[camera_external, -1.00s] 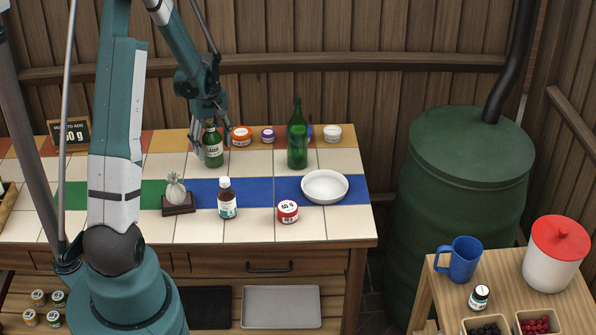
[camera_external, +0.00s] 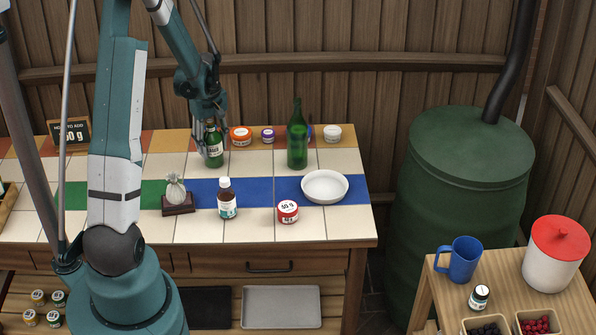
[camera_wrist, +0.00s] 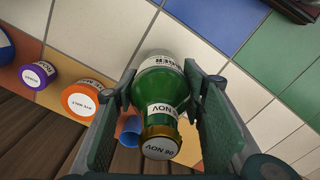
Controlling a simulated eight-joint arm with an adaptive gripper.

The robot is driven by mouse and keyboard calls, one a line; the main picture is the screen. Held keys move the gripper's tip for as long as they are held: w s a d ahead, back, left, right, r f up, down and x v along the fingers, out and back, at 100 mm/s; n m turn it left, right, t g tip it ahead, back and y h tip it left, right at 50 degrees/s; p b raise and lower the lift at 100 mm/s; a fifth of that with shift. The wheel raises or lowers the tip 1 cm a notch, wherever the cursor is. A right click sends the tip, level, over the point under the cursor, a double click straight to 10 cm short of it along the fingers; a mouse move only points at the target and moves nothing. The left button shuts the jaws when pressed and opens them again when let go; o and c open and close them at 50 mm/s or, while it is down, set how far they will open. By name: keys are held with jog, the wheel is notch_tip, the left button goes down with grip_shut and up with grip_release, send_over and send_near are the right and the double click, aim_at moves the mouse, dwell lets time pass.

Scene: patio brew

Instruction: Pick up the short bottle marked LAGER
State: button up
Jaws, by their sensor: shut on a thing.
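The short green bottle with a white label (camera_external: 214,152) stands upright on the tiled counter, toward the back. A taller green bottle (camera_external: 297,142) stands to the right, apart from my gripper.
An orange jar (camera_external: 241,136), a purple jar (camera_external: 268,135) and a white jar (camera_external: 333,133) line the back edge.

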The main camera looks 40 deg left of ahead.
aim_at(210, 121)
jog(key=shift+r, duration=0.1)
jog(key=shift+r+p, duration=0.75)
jog(key=shift+r, duration=4.2)
